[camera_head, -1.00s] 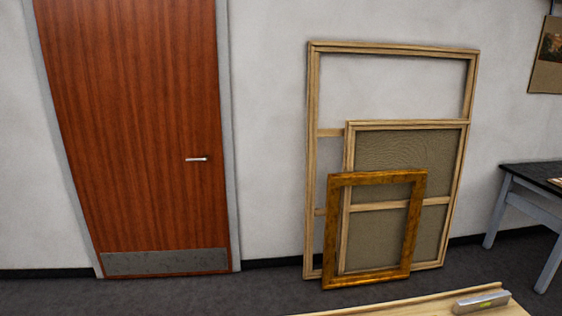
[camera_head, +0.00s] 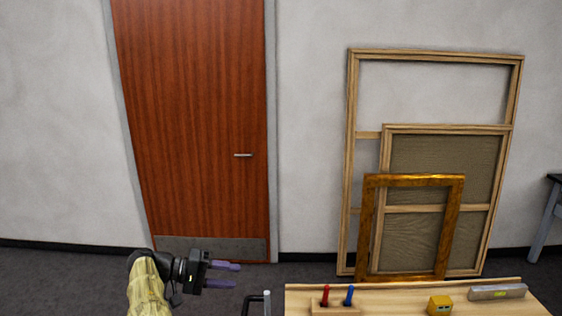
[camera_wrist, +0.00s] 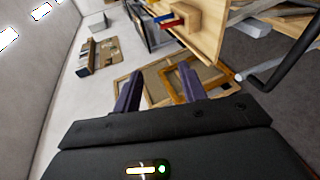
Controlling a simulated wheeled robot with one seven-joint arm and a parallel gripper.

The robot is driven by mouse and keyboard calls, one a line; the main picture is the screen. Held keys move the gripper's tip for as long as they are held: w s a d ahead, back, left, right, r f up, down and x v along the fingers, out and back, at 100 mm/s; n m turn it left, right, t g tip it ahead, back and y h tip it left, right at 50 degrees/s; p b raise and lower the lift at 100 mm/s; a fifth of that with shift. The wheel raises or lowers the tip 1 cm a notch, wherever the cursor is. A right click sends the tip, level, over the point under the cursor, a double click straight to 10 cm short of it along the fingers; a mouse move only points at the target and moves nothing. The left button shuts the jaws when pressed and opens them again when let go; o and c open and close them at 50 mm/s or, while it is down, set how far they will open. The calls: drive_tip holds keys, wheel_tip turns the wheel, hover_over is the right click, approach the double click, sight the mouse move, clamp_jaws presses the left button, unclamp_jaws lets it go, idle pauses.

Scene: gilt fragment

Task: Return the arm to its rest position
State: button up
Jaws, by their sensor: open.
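My gripper (camera_head: 224,275) shows at the bottom of the head view, left of the wooden bench and in front of the door. Its two purple fingers point to the right and are apart, with nothing between them. My arm's yellow sleeve is below and left of it. In the wrist view my gripper (camera_wrist: 158,90) is open and empty. The leaning frames show beyond its fingers there.
A wooden bench (camera_head: 390,304) holds a red-and-blue-handled tool rack (camera_head: 335,308), a yellow box (camera_head: 439,305) and a level (camera_head: 497,292). A black handle (camera_head: 257,303) stands at its left. Frames (camera_head: 352,150) lean on the wall by the brown door (camera_head: 195,130).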

drive_tip(key=d+f+m+g+y, duration=0.15)
drive_tip(key=d+y, duration=0.25)
drive_tip(key=d, duration=0.8)
drive_tip(key=d+f+n+g+y, duration=0.1)
drive_tip(key=d+f+g+y, duration=0.15)
drive_tip(key=d, duration=0.85)
drive_tip(key=s+d+m+t+y, duration=0.1)
drive_tip(key=s+y, duration=0.3)
drive_tip(key=s, duration=0.7)
drive_tip(key=s+d+f+t+y, duration=0.1)
drive_tip(key=s+d+t+y, duration=0.1)
drive_tip(key=s, duration=0.9)
drive_tip(key=shift+s+d+m+t+y, duration=0.25)
drive_tip(key=shift+d+m+t+y, duration=0.15)
drive_tip(key=shift+d+y, duration=0.65)
drive_tip(key=shift+s+d, duration=0.15)
drive_tip(key=shift+d, duration=0.15)
drive_tip(key=c, duration=0.6)
clamp_jaws()
drive_tip(key=shift+a, duration=0.1)
